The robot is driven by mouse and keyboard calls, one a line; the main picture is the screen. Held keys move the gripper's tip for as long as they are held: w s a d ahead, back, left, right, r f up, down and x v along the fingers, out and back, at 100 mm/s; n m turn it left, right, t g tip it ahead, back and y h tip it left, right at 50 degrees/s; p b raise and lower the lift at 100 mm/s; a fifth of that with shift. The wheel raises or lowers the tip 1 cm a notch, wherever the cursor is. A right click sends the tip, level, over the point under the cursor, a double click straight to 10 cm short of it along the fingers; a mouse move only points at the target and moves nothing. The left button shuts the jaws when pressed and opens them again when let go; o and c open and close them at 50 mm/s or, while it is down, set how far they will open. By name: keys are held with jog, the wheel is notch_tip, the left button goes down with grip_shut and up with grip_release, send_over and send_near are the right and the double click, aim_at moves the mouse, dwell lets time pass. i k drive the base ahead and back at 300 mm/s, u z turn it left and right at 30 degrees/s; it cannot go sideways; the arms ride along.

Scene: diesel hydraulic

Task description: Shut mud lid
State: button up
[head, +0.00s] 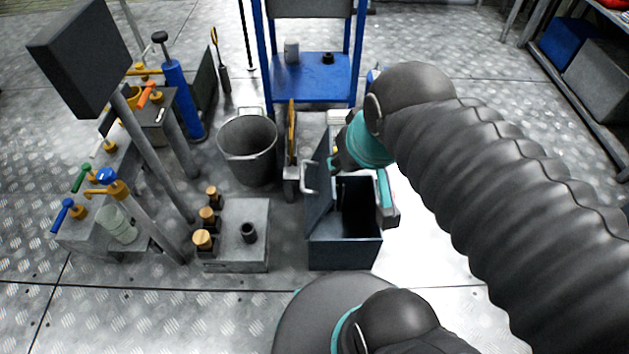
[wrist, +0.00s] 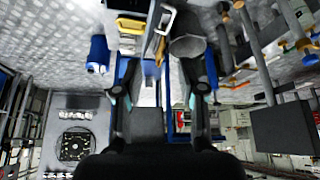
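The mud box (head: 343,252) is a dark teal-grey bin on the floor in the middle of the head view. Its top is open and its inside is dark. Its lid (head: 319,190) stands up steeply at the left side of the opening, with a pale handle (head: 308,178) on its outer face. My arm reaches in from the right, and its wrist is above and beside the box. In the wrist view my gripper (wrist: 165,78) has its two dark fingers wide apart with nothing held between them. I cannot pick out the lid in the wrist view.
A grey bucket (head: 248,150) and a blue stand (head: 310,78) are behind the box. A grey block with brass-topped fittings (head: 235,245) is close on the left. Valves and a dark panel (head: 80,62) stand farther left. Bare floor shows right of the box.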

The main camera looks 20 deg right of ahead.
aim_at(318, 187)
jog(key=u, duration=1.35)
jog(key=k, duration=0.45)
jog(key=z, duration=1.45)
jog(key=i, duration=0.5)
jog(key=z, duration=0.05)
